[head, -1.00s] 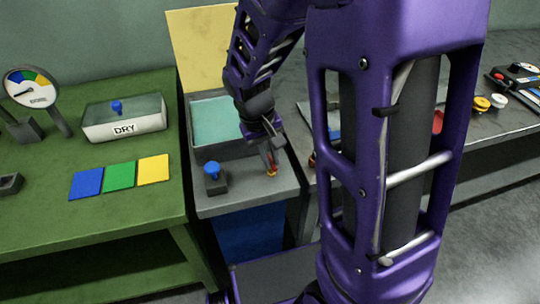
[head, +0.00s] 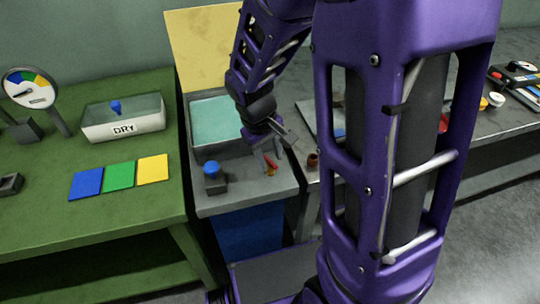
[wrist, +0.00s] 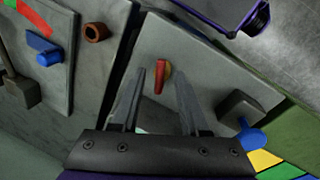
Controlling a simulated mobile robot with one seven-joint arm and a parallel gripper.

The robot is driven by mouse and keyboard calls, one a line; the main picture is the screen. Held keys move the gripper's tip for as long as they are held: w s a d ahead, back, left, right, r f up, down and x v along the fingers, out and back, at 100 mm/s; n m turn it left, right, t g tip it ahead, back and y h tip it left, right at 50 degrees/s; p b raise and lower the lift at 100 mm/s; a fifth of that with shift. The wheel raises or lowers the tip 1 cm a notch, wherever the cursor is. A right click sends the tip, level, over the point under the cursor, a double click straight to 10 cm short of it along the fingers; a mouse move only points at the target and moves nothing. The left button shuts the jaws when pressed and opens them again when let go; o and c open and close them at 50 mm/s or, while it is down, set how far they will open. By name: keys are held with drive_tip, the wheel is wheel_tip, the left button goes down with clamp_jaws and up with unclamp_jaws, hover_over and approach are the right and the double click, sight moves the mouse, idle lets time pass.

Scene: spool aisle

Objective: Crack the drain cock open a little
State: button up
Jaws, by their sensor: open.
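The drain cock shows a red lever on a yellow body (head: 270,169) near the front edge of the grey counter. In the wrist view its red lever (wrist: 160,79) points toward my gripper, with the yellow part behind it. My gripper (head: 267,160) is over the counter at the cock. In the wrist view the open fingers (wrist: 161,73) stand on either side of the red lever, with gaps on both sides. I cannot tell how deep the lever sits between them.
A blue knob on a dark block (head: 213,183) stands left of the cock. A basin of teal liquid (head: 216,149) lies behind. A small brown ring (head: 313,160) sits on the neighbouring counter. A green table (head: 125,215) with coloured cards is on the left.

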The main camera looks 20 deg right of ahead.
drive_tip(key=shift+r, duration=0.1)
drive_tip(key=s+a+r+p, duration=0.1)
drive_tip(key=a+r+p, duration=0.2)
drive_tip(key=r+p, duration=0.5)
wheel_tip(320, 180, up, 9)
drive_tip(key=shift+f, duration=0.1)
drive_tip(key=shift+s+a, duration=0.1)
